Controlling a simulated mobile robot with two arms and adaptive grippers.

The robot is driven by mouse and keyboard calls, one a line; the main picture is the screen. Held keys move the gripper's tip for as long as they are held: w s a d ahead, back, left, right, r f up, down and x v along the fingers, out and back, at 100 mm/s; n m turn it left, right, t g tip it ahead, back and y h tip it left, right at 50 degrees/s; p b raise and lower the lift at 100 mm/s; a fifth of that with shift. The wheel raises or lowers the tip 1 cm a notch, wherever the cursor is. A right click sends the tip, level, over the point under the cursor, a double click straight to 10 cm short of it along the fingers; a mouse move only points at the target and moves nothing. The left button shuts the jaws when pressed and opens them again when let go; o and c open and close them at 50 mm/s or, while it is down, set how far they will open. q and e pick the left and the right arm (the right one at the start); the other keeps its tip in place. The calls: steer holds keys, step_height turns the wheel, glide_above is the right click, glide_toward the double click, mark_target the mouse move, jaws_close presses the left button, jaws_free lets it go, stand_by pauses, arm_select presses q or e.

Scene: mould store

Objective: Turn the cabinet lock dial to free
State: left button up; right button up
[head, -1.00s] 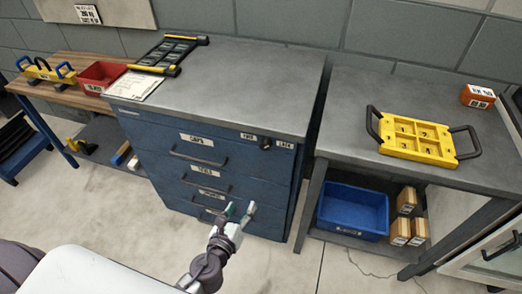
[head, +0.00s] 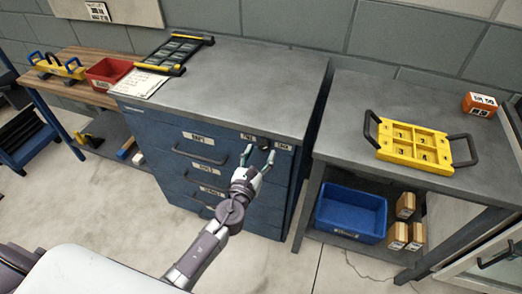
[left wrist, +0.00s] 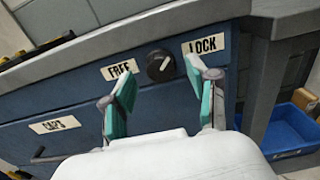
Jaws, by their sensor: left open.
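The lock dial (left wrist: 160,66) is a round black knob on the blue cabinet front (left wrist: 75,100). Its white mark points up and right, toward the LOCK label (left wrist: 203,45). The FREE label (left wrist: 119,69) is on its left. In the head view the dial (head: 264,146) sits high on the cabinet's right side, near my fingers. My left gripper (head: 259,155) is open and empty in front of the cabinet. In the left wrist view its teal-padded fingers (left wrist: 162,88) are spread, with the dial showing between and beyond the tips. I see no contact. My right gripper is not in view.
The cabinet's grey top (head: 245,85) overhangs the dial. Drawer handles (head: 200,155) stick out below left. A bench on the right bears a yellow mould (head: 413,143), with a blue bin (head: 351,211) beneath. Open floor lies in front.

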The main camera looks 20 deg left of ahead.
arm_select(q)
steer(key=shift+w, duration=0.65)
jaws_close()
